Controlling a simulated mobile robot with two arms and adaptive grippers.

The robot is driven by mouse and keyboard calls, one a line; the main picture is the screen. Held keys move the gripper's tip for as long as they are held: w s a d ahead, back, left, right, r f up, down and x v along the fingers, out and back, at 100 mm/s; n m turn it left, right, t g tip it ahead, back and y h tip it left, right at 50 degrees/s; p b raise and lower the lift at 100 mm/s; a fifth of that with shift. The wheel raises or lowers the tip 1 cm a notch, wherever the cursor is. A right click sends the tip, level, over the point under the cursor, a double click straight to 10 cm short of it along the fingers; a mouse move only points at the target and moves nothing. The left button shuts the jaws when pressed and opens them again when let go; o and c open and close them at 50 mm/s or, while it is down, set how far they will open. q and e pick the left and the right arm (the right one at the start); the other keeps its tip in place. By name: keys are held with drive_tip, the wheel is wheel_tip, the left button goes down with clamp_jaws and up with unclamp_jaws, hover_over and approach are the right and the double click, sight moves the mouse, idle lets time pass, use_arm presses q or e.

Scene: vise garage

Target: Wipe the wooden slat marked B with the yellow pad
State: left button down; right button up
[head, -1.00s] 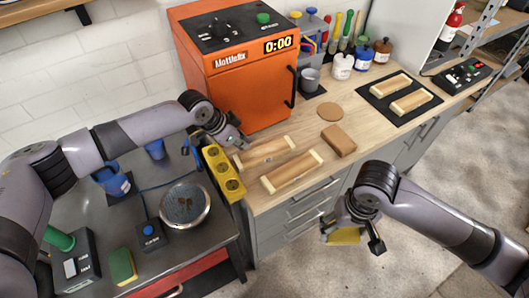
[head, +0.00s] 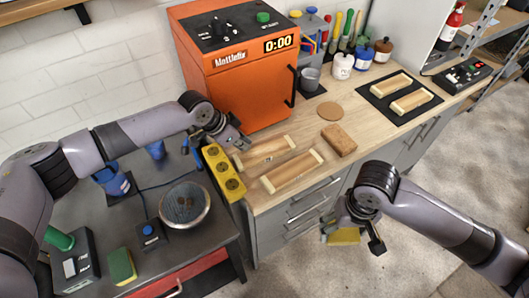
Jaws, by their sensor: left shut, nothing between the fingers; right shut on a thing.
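Two wooden slats with pale ends lie on the wooden bench top: a rear one (head: 266,152) and a front one (head: 292,172). Each seems to carry a small mark, too small to read, so I cannot tell which is B. My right gripper (head: 352,234) is shut on the yellow pad (head: 344,237), which hangs in front of the bench, apart from the slats. The gripper hides part of the pad. My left gripper (head: 238,143) is shut and empty, close to the left end of the rear slat.
Two more slats (head: 390,84) (head: 411,101) lie on a black mat (head: 372,97). A brown block (head: 338,140) and a round cork disc (head: 331,111) lie right of the near slats. A yellow holder (head: 224,172) borders them left. The orange oven (head: 235,85) stands behind.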

use_arm(q)
wheel_tip(320, 180, up, 6)
drive_tip(key=p, duration=0.5)
drive_tip(key=shift+f+p, duration=0.1)
drive_tip(key=shift+p, duration=0.3)
use_arm(e)
wheel_tip(320, 180, up, 6)
drive_tip(key=shift+f, duration=0.15)
drive_tip(key=shift+f, duration=0.1)
use_arm(q)
drive_tip(key=v, duration=1.2)
